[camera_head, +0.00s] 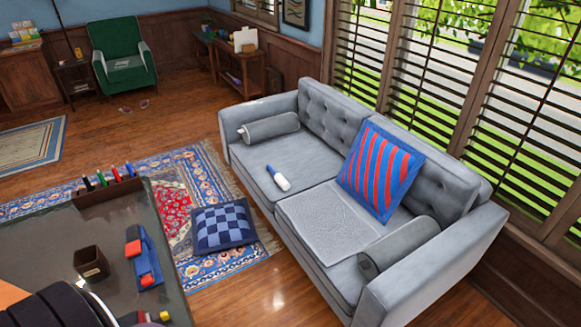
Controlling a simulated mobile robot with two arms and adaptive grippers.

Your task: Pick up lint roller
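The lint roller (278,178), a small white cylinder with a blue handle, lies on the left seat cushion of the grey sofa (270,165). Its blue end points up and left. Nothing covers it. Neither of my grippers shows in the head view.
A checkered cushion (222,227) lies on the patterned rug (205,180). Bare wood floor (275,285) lies before the sofa.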

